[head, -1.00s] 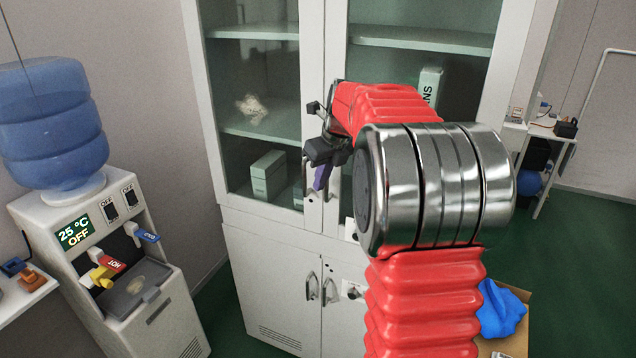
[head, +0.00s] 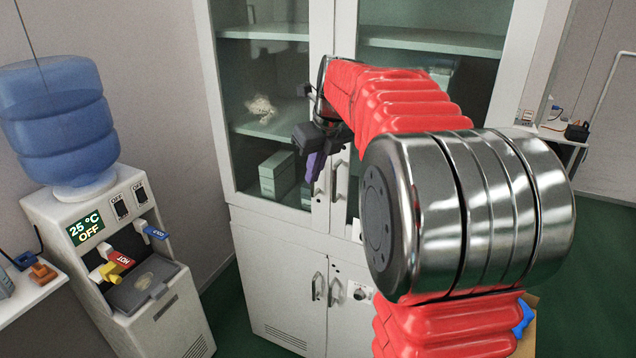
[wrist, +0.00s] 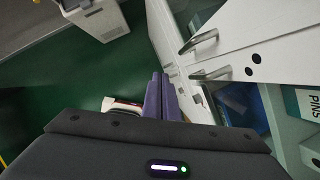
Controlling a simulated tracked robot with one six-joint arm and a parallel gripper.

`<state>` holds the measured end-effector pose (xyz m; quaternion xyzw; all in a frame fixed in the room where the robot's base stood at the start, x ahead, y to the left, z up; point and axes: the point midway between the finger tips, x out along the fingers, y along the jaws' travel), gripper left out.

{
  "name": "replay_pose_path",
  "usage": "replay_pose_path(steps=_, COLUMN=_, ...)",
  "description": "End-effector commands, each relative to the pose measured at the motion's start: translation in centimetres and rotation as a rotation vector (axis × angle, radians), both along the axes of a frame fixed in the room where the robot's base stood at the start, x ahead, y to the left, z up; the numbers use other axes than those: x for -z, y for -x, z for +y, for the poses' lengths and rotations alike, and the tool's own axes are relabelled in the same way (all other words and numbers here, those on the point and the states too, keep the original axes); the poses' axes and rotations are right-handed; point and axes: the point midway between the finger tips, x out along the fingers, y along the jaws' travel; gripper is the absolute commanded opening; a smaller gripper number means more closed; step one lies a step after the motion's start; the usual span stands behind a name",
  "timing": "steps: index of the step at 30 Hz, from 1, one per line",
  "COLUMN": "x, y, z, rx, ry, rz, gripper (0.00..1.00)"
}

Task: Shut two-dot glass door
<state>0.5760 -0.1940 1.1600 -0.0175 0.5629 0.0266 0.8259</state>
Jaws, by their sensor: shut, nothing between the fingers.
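A white cabinet has two upper glass doors, a left one (head: 322,40) and a right one (head: 345,30). In the wrist view two black dots mark a white door frame (wrist: 282,52), beside a metal handle (wrist: 210,74). The dots are not clear in the head view, where my arm covers much of the right door. I cannot tell how far the dotted door stands open. My gripper (head: 314,166) is in front of the doors' meeting edges, near the handles. Its purple fingers (wrist: 162,97) are shut with nothing between them; I cannot tell whether they touch a door.
A second handle (wrist: 198,42) is close by. Boxes (head: 277,175), one marked PINS (wrist: 306,102), stand on the shelves. Lower cabinet doors (head: 290,295) are below. A water dispenser (head: 105,250) stands at the left, a side table (head: 550,133) at the right. Green floor shows between.

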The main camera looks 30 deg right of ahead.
Motion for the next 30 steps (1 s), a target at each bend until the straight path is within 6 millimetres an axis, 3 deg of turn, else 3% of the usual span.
replay_pose_path(steps=3, x=-1.9, y=0.2, z=0.7, rx=-0.003, ry=0.001, rz=-0.003, gripper=0.0)
replay_pose_path(steps=9, x=-3.5, y=0.5, z=1.3, rx=-0.001, ry=0.0, rz=-0.001, gripper=0.0)
replay_pose_path(steps=30, x=-3.7, y=0.6, z=1.3, rx=-0.032, ry=0.012, rz=-0.001, gripper=0.0)
